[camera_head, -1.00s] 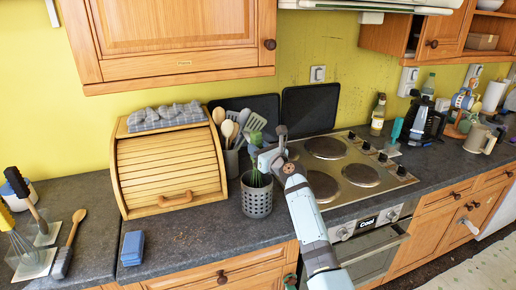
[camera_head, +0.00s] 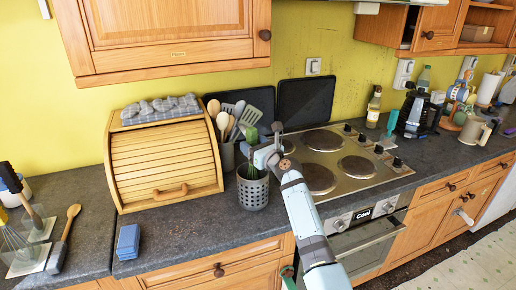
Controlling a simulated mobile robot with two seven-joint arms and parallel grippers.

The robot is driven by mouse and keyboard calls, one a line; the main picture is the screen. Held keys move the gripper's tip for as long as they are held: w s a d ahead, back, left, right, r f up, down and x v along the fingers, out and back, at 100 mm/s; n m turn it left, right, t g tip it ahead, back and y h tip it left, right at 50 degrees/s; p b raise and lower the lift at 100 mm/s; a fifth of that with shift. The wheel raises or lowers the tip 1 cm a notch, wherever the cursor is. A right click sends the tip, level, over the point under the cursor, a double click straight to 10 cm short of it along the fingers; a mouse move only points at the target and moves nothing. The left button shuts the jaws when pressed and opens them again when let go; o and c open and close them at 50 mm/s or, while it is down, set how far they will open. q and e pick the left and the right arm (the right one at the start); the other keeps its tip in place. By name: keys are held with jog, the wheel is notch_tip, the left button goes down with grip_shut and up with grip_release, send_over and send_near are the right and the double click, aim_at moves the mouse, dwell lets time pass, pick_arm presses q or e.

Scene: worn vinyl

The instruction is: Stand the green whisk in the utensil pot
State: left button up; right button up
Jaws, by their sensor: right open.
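The green whisk (camera_head: 252,136) stands upright in the grey perforated utensil pot (camera_head: 253,193), on the counter right of the bread bin. Its handle points up and its lower part is inside the pot, hidden by the wall. My right gripper (camera_head: 259,156) is open at the whisk, just above the pot rim. The gripper partly covers the whisk, so I cannot tell whether a finger touches it. My left gripper is not in view.
Another pot of spoons and spatulas (camera_head: 226,156) stands close behind. The wooden bread bin (camera_head: 165,165) is to the left, the hob (camera_head: 340,160) to the right. A blue sponge (camera_head: 128,240) lies at the front left.

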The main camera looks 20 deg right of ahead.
jog(key=v, duration=1.3)
jog(key=shift+s+d, duration=0.15)
jog(key=shift+s, duration=0.2)
